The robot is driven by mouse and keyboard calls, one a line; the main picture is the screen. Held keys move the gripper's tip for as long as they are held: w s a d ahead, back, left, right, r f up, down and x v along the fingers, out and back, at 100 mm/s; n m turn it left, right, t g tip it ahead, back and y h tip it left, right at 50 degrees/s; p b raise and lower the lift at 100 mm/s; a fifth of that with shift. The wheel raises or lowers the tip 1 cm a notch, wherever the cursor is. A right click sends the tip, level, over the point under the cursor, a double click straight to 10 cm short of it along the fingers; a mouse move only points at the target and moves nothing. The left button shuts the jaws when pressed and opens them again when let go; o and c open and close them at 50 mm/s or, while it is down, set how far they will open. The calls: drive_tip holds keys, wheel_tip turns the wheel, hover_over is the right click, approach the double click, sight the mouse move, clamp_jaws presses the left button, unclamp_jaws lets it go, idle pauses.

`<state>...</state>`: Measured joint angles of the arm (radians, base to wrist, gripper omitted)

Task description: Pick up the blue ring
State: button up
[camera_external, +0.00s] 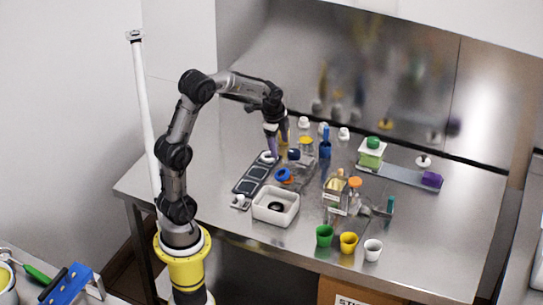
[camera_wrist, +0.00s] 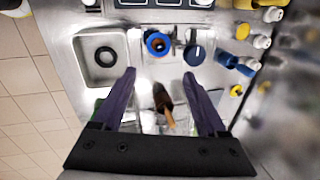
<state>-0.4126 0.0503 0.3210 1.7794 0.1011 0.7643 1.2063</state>
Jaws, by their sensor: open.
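The blue ring (camera_external: 283,174) is a short blue circle with a dark middle and some orange at it, on the table behind the white tray. In the wrist view the blue ring (camera_wrist: 157,33) is at the top, beyond my fingertips and roughly between their lines. My gripper (camera_external: 276,156) hangs above the table near the ring, pointing down. In the wrist view my gripper (camera_wrist: 160,74) has its two purple fingers wide apart, with nothing held. A brown and orange item (camera_wrist: 165,105) shows between the fingers, lower down.
A white square tray (camera_external: 258,212) with a black ring inside stands in front of the blue ring. A dark blue round knob (camera_wrist: 195,53) is right beside it. Several bottles, coloured cups (camera_external: 348,242) and clear glassware crowd the right. The table's front left is clear.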

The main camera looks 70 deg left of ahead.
hover_over(281, 170)
drive_tip(key=s+d, duration=0.1)
drive_tip(key=d, duration=0.2)
wheel_tip(281, 170, down, 8)
drive_tip(key=shift+s+a+f, duration=0.15)
drive_tip(key=shift+f, duration=0.1)
drive_tip(key=shift+s+x, duration=0.1)
drive_tip(key=shift+x, duration=1.2)
drive_tip(key=shift+s+x, duration=0.15)
drive_tip(key=shift+x, duration=1.15)
clamp_jaws()
drive_tip(key=shift+r, duration=0.15)
